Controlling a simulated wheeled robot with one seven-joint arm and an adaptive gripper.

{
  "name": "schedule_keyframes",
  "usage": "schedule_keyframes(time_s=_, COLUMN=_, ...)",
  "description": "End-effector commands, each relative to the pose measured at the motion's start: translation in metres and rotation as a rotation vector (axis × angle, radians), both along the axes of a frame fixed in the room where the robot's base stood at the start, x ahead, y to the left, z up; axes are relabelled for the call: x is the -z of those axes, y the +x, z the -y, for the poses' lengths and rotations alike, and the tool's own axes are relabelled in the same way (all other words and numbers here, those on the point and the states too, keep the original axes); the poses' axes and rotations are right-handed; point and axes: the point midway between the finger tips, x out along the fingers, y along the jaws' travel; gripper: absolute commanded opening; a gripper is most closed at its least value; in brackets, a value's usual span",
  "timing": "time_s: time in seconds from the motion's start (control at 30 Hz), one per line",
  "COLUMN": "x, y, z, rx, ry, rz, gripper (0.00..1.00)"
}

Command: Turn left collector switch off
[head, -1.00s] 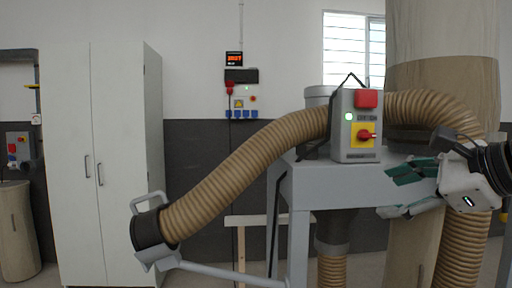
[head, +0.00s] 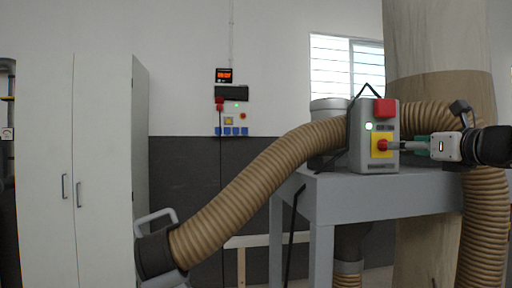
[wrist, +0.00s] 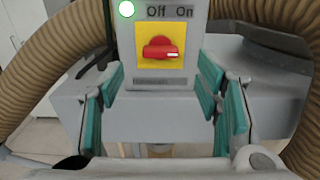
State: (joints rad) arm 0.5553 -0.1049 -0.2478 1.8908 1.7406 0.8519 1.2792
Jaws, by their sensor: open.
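The collector's grey switch box (head: 374,135) stands on the grey collector frame. On its front is a red rotary knob (head: 382,146) on a yellow plate, also in the wrist view (wrist: 160,48). The knob lies horizontal, its white mark pointing right, below the labels "Off" and "On". A green lamp (wrist: 126,9) on the box is lit. My gripper (head: 398,146) is at the box's right side in the head view. In the wrist view my gripper (wrist: 166,90) is open, its teal fingers apart on either side and below the knob, touching nothing I can see.
A thick tan hose (head: 250,182) curves around the box and down to the left. The grey frame top (head: 345,190) lies under the box. A white cabinet (head: 75,170) stands at the left. A wall panel with sockets (head: 231,131) is behind.

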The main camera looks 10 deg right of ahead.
Motion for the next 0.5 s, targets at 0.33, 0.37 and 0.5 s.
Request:
schedule_keyframes(time_s=0.33, x=0.000, y=0.053, z=-0.002, rx=0.000, ry=-0.001, rz=-0.001, gripper=0.58)
schedule_keyframes(time_s=0.37, x=0.000, y=0.055, z=-0.002, rx=0.000, ry=-0.001, rz=-0.001, gripper=0.58)
schedule_keyframes(time_s=0.5, x=0.000, y=0.061, z=-0.002, rx=0.000, ry=0.000, rz=-0.001, gripper=0.58)
